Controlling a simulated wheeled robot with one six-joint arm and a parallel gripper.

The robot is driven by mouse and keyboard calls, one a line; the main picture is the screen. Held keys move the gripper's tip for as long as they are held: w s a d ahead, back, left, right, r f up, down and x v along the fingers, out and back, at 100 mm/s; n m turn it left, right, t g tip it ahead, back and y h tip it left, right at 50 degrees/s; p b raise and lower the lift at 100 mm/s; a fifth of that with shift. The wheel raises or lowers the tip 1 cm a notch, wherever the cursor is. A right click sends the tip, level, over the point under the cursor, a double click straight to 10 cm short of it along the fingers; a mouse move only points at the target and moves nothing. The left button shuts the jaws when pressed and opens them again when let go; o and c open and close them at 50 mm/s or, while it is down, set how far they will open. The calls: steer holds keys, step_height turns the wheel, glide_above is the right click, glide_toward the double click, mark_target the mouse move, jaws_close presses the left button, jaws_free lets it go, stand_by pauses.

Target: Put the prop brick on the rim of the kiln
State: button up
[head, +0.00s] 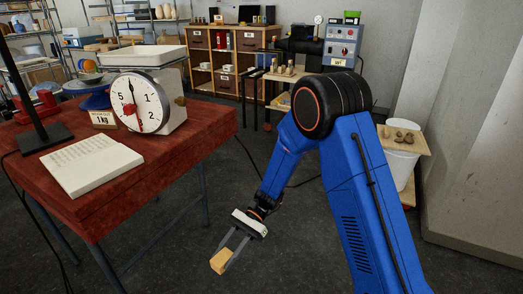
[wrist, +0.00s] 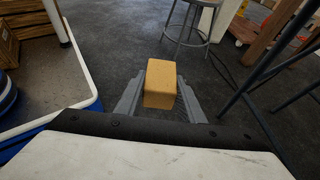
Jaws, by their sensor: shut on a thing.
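The prop brick (wrist: 160,84) is a small tan-yellow block. My gripper (head: 225,252) is shut on the brick, and the brick (head: 219,262) shows at its fingertips in the head view. In the wrist view, the gripper's two grey fingers (wrist: 160,98) lie along both sides of the brick. It is held in the air above the dark floor, to the right of the red table. I do not make out the kiln or its rim for certain in either view.
The red table (head: 160,165) carries a dial scale (head: 147,102), an open book (head: 92,163) and a black stand (head: 43,138). Shelves (head: 232,62) stand at the back. A white bucket (head: 400,165) is right of my arm. A stool (wrist: 186,33) shows in the wrist view.

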steer(key=w+d+f+m+t+y, duration=0.25)
steer(key=w+d+m+t, duration=0.4)
steer(key=w, duration=0.45)
steer(key=w+d+f+m+t+y, duration=0.2)
steer(key=w+d+f+m+t, duration=0.2)
steer(key=w+d+m+t, duration=0.5)
steer(key=w+d+f+m+t+h, duration=0.2)
steer(key=w+d+f, duration=0.15)
steer(key=d, duration=0.45)
steer(key=w+d+f+m+t+h, duration=0.25)
steer(key=w+d, duration=0.25)
steer(key=d, duration=0.4)
steer(key=w+d+f+m+t+h, duration=0.25)
steer(key=w+d, duration=0.25)
steer(key=d, duration=0.3)
step_height(320, 180, up, 17)
steer(key=w+m+t+h, duration=0.1)
steer(key=w+m+h, duration=0.1)
steer(key=shift+w+f, duration=0.15)
steer(key=shift+w, duration=0.2)
steer(key=shift+m, duration=0.25)
